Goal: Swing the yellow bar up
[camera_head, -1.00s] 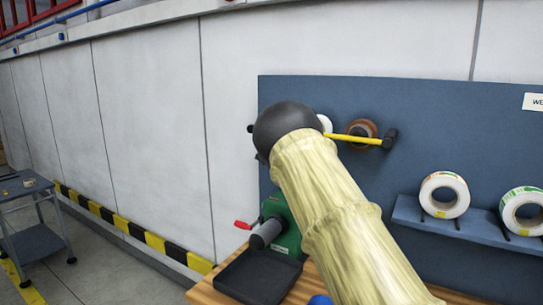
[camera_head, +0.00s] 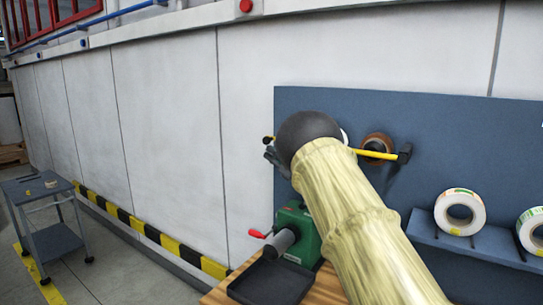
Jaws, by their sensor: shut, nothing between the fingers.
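The yellow bar (camera_head: 375,154) runs nearly level in front of the blue-grey board, with a black end piece at its right. Its middle is hidden behind my arm. A small yellow and black piece at the left of my arm looks like its other end. My gripper (camera_head: 272,156) shows only as a dark sliver beside my black wrist joint, just below that left piece. It is shut with nothing in it. Whether it touches the bar cannot be seen.
A brown roll (camera_head: 377,143) sits behind the bar. Label rolls (camera_head: 460,212) stand on a shelf at right. A green machine with a red handle (camera_head: 257,234) and a black tray (camera_head: 270,280) are on the wooden bench below. A grey cart (camera_head: 52,240) stands at left.

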